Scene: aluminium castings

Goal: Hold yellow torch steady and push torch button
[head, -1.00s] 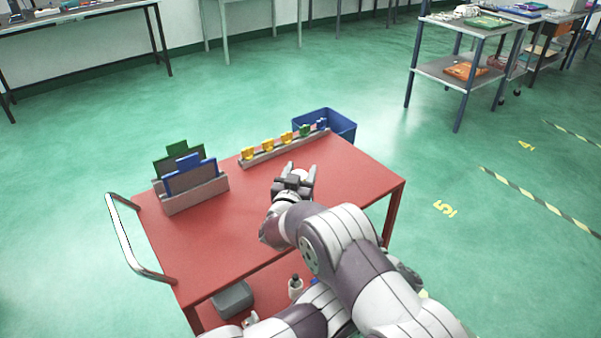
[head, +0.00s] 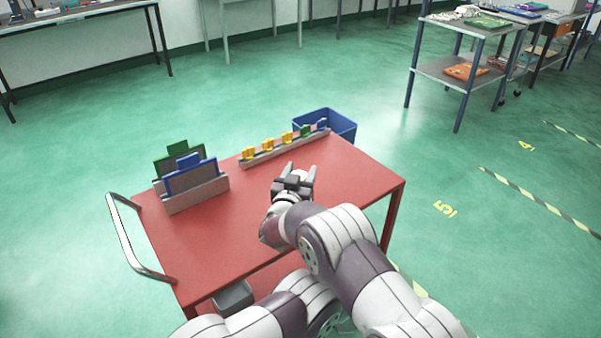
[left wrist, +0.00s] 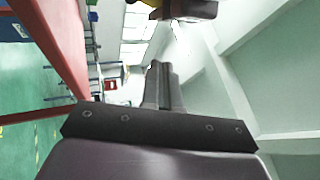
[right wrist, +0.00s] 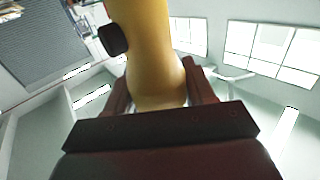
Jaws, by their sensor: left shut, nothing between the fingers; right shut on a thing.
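The yellow torch (right wrist: 157,60) fills the middle of the right wrist view, between the fingers of my right gripper. A black button (right wrist: 112,40) sticks out from its left side in that view. My left gripper (left wrist: 162,68) is shut and empty in the left wrist view. It is out of sight in the head view. A small yellow patch (left wrist: 133,4) shows at the top of the left wrist view, beside a dark part that is probably my right gripper.
The red cart (head: 330,195) has bare top surface around my right gripper. A holder with green and blue boards (head: 190,195) stands at left. A rail with yellow, green and blue pieces (head: 285,148) lies at the back edge, near a blue bin (head: 340,120).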

